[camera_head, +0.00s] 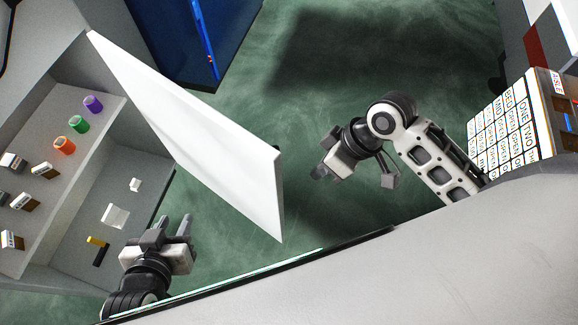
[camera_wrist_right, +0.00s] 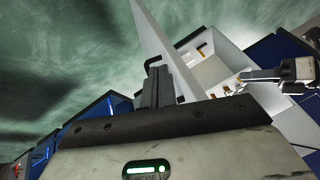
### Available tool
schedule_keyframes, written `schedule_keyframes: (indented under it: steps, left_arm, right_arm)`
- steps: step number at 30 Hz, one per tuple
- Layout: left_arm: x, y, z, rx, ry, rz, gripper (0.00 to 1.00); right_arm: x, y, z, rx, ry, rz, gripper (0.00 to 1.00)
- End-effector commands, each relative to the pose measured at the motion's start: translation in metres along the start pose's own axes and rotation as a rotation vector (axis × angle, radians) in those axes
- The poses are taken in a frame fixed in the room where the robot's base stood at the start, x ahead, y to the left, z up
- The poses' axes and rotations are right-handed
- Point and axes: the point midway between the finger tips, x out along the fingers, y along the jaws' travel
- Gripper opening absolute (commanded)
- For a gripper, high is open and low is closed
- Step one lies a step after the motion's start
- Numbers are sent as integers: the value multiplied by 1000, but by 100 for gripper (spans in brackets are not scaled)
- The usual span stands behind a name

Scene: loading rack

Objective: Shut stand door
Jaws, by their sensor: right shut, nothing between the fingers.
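The white stand door (camera_head: 200,130) stands open, swung out from the grey stand (camera_head: 62,75) in the head view. It also shows in the right wrist view (camera_wrist_right: 163,38), just beyond the fingers. My left gripper (camera_head: 175,222) is open and empty, in front of the stand's lower compartment, left of the door's lower end. It shows at the right of the right wrist view (camera_wrist_right: 242,76). My right gripper (camera_head: 319,173) is right of the door's outer face, with a visible gap in the head view. Its fingers (camera_wrist_right: 158,86) are shut with nothing between them.
The stand's shelf holds purple (camera_head: 93,104), green (camera_head: 79,124) and orange (camera_head: 64,145) cups and several small boxes. A blue cabinet (camera_head: 180,35) stands behind the door. A panel of word labels (camera_head: 505,125) is at the right. Green floor is clear between.

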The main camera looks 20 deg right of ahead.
Motion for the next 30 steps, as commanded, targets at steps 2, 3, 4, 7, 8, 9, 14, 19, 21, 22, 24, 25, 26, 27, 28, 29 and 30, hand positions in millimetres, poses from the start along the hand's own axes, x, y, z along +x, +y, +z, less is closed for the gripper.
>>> schedule_keyframes:
  steps: [2,3,4,7,8,9,14,19,21,22,24,25,26,27,28,29,30]
  left_arm:
    - [0,0,0,1,1,0,34]
    - [0,0,0,1,1,0,34]
    - [0,0,0,1,1,1,34]
    - [0,0,-1,1,2,1,34]
    - [0,0,-1,0,2,1,34]
    - [0,0,-1,0,2,1,34]
    - [0,0,-1,0,3,1,34]
    - [1,1,-1,-2,5,2,34]
    - [1,1,-1,-4,6,2,34]
    - [1,1,-1,-5,6,2,34]
    - [2,2,-1,-8,8,2,34]
    - [2,2,-1,-9,8,2,34]
    - [2,2,-1,-11,9,2,34]
    - [2,2,-1,-12,10,2,34]
    - [2,2,-1,-13,10,3,34]
    - [0,3,-5,-14,11,3,34]
    - [-2,2,-7,-12,10,1,34]
  right_arm:
    - [-5,20,-9,-29,2,-54,0]
    - [-8,27,-14,-35,8,-85,0]
    - [-12,33,-17,-38,14,-105,0]
    - [-23,50,-27,-36,37,-157,0]
    - [-26,53,-29,-34,43,-169,0]
    - [-29,56,-32,-31,50,-180,0]
    - [-24,58,-36,-25,64,-201,0]
    - [5,51,-38,-25,64,-204,0]
    - [20,47,-39,-25,63,-204,0]
    - [27,46,-39,-23,63,-204,0]
    - [42,43,-40,-24,63,-203,0]
    - [48,42,-40,-25,63,-204,0]
    - [55,41,-40,-24,63,-202,0]
    - [62,39,-41,-24,64,-203,0]
    - [68,38,-41,-24,63,-202,0]
    - [67,32,-42,-27,63,-202,0]
    - [68,25,-42,-27,63,-203,0]
